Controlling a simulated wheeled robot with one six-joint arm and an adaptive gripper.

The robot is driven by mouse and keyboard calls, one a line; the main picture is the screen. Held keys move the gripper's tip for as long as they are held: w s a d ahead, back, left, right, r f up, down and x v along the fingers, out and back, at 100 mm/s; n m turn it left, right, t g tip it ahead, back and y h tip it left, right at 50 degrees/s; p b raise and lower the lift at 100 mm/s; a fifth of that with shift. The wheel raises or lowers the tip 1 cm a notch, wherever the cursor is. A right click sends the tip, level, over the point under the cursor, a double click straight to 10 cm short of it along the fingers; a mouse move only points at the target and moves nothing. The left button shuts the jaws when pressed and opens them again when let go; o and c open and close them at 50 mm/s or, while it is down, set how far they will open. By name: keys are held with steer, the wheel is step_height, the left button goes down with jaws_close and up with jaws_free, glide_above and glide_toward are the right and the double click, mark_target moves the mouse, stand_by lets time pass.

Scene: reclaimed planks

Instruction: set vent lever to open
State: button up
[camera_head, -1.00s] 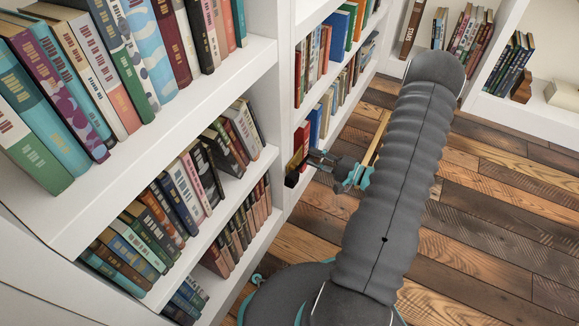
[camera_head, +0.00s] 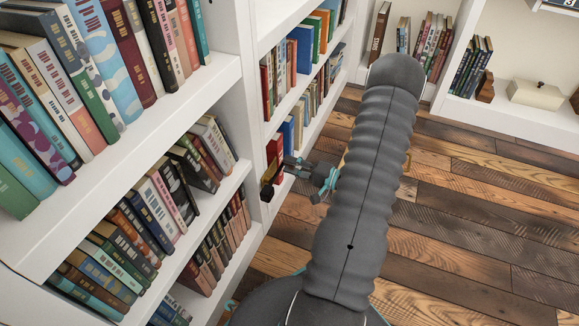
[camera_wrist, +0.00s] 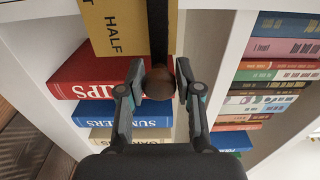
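The vent lever shows in the wrist view as a dark bar ending in a brown round knob (camera_wrist: 158,84). The bar runs up in front of a yellow plate (camera_wrist: 112,28) that reads "HALF"; the end of another word is cut off at its left. My gripper (camera_wrist: 160,82) has one finger on each side of the knob and looks closed in on it, though full contact is hard to see. In the head view my gripper (camera_head: 290,163) is small, beside the bookcase, near a dark block (camera_head: 267,192). The "open" mark is not visible.
Behind the lever lie a red book (camera_wrist: 95,75) and a blue book (camera_wrist: 98,115). A white shelf upright (camera_wrist: 215,60) stands close on the right, with stacked books beyond. In the head view the white bookcase (camera_head: 150,110) fills the left; plank floor (camera_head: 470,220) is free at right.

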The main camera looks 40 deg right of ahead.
steer(key=o, duration=0.3)
steer(key=shift+d, duration=0.2)
steer(key=shift+a, duration=0.25)
steer(key=v, duration=1.2)
